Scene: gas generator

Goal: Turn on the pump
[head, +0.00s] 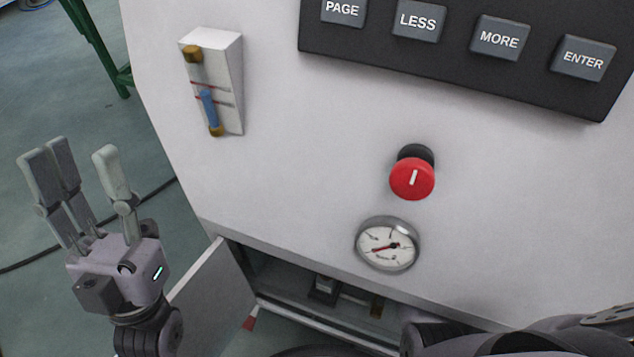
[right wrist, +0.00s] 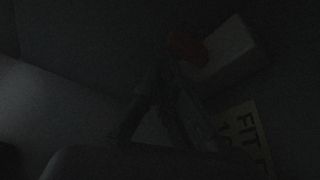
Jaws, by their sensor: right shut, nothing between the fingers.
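The right wrist view is very dark. In it my right gripper (right wrist: 165,75) reaches up from below with its fingers together and nothing between them. A dim red part (right wrist: 187,46) is just beyond the fingertips, beside a pale box (right wrist: 228,50); I cannot tell whether the fingers touch it. I cannot make out for sure which part is the pump switch. In the head view the right gripper is hidden, and the machine's lower compartment (head: 290,287) is open. My left gripper (head: 77,150) is open and empty, left of the machine.
The white panel carries a red knob (head: 412,179), a round gauge (head: 388,244), a flow meter (head: 210,84) and a black keypad (head: 440,50). An open door (head: 215,296) stands at the lower left. A yellow label (right wrist: 240,125) shows in the wrist view.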

